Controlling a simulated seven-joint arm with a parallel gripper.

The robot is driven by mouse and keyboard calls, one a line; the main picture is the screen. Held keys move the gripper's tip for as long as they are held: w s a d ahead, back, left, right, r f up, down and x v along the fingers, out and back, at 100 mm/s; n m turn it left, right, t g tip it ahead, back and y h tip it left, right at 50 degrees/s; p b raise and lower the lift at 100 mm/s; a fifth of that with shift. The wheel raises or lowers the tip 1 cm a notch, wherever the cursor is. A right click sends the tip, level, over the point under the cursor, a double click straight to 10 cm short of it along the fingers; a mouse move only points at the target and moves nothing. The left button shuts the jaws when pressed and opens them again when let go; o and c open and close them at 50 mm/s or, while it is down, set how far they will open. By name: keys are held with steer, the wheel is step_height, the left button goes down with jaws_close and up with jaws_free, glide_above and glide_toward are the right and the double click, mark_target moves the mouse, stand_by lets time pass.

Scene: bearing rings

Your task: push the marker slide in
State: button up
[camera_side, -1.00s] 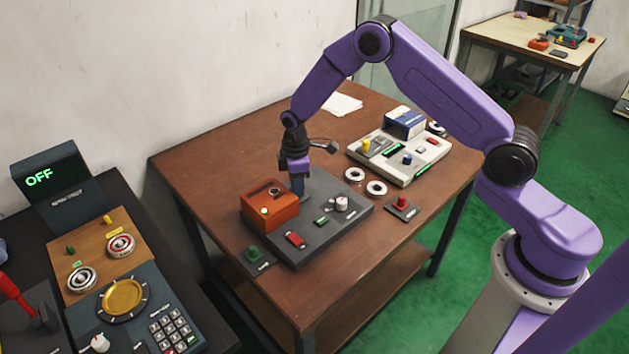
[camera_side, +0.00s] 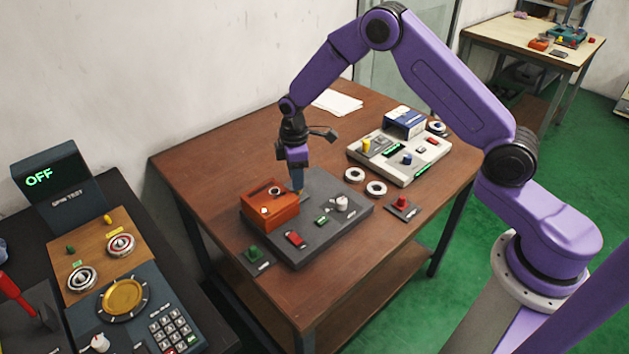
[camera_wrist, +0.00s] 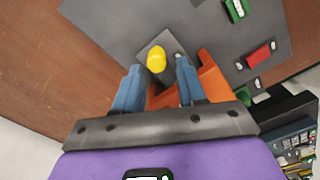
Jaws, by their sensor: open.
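A yellow knob (camera_wrist: 156,59) stands on a small grey plate of the dark grey panel (camera_wrist: 110,28), beside the orange box (camera_wrist: 215,78). I take the knob for the marker slide, but no label shows. My gripper (camera_wrist: 152,78) is open, with one blue finger on each side of the knob's line and nothing seen between them. In the side view my gripper (camera_side: 297,182) points down just behind the orange box (camera_side: 270,205), over the back of the dark panel (camera_side: 345,213). The knob is mostly hidden there, and contact cannot be told.
The panel also carries a red switch (camera_side: 295,239), a green switch (camera_side: 321,221) and a white knob (camera_side: 342,203). Two white rings (camera_side: 376,188) and a pale panel (camera_side: 398,167) with a blue box (camera_side: 404,122) lie to the right. The brown table (camera_side: 215,160) is bare at left.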

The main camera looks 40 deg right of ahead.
steer(key=shift+r, duration=1.75)
steer(key=shift+s+a+r, duration=0.1)
steer(key=s+a+r, duration=0.2)
steer(key=s+r, duration=0.4)
steer(key=s, duration=0.3)
steer(key=s+a+r, duration=0.3)
steer(key=s+r, duration=0.2)
steer(key=s, duration=0.3)
steer(key=s+d+r, duration=0.2)
steer(key=s+d, duration=0.2)
steer(key=s, duration=0.6)
steer(key=s+d+r, duration=0.1)
steer(key=s+d, duration=0.3)
steer(key=s, duration=0.7)
steer(key=shift+r+n, duration=0.3)
steer(key=shift+r, duration=0.05)
